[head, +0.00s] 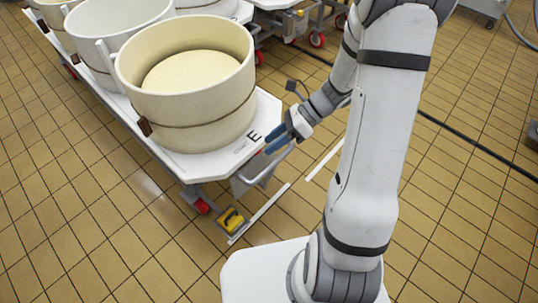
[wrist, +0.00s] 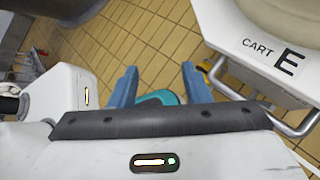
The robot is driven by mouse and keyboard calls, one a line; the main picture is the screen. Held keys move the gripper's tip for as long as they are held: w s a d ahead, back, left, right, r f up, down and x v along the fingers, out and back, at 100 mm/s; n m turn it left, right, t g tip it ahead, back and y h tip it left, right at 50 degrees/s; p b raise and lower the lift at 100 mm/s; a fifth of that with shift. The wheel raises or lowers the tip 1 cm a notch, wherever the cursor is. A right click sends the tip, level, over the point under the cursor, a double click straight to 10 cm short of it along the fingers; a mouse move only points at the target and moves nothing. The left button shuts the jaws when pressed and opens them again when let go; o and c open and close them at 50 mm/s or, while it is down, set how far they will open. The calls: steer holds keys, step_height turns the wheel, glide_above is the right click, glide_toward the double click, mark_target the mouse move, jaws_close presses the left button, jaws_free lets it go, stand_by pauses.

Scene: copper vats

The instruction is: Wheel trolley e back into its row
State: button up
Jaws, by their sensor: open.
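My gripper (head: 276,140) is at that end, beside the E corner and close to the handle. In the wrist view its two blue fingers (wrist: 160,82) stand apart with nothing held between them.
A yellow pedal (head: 231,218) and a red caster (head: 202,206) sit low at the trolley's near end. White lines (head: 260,212) mark the tiled floor there. Another trolley (head: 300,12) stands behind. A dark cable or strip (head: 470,145) crosses the floor at right. Floor at left is clear.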

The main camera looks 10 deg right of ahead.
steer(key=w+d+f+m+t+y+b, duration=0.1)
steer(key=w+d+f+m+t+b, duration=0.15)
steer(key=f+m, duration=0.55)
steer(key=w+d+f+m+t+y+b, duration=0.1)
steer(key=w+d+f+m+t+b, duration=0.2)
steer(key=f+m, duration=0.5)
steer(key=w+d+f+m+t+y+b, duration=0.15)
steer(key=f+m+t, duration=0.3)
steer(key=f, duration=0.65)
steer(key=r+b+x, duration=0.1)
steer(key=b+x, duration=0.1)
steer(key=x, duration=0.5)
steer(key=shift+w+f+m, duration=0.25)
steer(key=shift+f+m, duration=0.1)
steer(key=shift+f, duration=0.1)
jaws_close()
